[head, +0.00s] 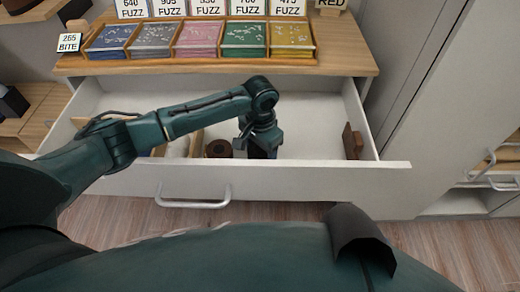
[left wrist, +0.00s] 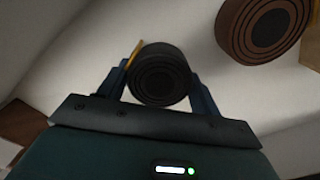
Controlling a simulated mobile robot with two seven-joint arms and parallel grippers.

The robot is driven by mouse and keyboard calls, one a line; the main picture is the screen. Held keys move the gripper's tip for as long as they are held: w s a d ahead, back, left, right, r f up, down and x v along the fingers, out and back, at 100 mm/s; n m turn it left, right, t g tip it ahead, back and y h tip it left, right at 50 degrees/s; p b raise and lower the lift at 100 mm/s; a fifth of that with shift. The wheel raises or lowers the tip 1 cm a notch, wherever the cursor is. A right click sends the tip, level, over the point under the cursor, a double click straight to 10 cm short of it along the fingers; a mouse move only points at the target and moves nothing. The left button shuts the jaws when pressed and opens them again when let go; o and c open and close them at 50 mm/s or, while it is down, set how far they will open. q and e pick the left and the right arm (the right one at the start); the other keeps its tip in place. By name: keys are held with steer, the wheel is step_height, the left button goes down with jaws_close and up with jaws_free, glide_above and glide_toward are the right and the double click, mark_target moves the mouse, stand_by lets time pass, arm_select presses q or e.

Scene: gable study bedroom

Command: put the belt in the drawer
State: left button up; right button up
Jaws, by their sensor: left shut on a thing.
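The drawer (head: 300,180) is pulled out below the desk top, and its inside shows. My left gripper (head: 262,145) reaches down into it from above. In the left wrist view the left gripper (left wrist: 160,82) is shut on a black coiled belt (left wrist: 160,78), gripped from both sides. In the head view this belt is hidden behind the gripper. A brown coiled belt (head: 218,148) lies in the drawer to the left of the gripper; it also shows at upper right in the left wrist view (left wrist: 268,28), apart from the black one. My right gripper is not in view.
A brown block (head: 352,142) is at the drawer's right side. Light items lie at the drawer's left, partly behind my arm. The drawer floor right of the gripper is clear.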

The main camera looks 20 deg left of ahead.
mark_target(261, 150)
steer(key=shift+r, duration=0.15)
arm_select(q)
steer(key=shift+f, duration=0.1)
steer(key=o, duration=1.1)
steer(key=shift+c, duration=0.2)
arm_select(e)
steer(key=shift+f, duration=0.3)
arm_select(q)
step_height(261, 150, up, 12)
steer(key=p, duration=0.1)
steer(key=shift+r+p, duration=0.2)
steer(key=shift+p, duration=0.2)
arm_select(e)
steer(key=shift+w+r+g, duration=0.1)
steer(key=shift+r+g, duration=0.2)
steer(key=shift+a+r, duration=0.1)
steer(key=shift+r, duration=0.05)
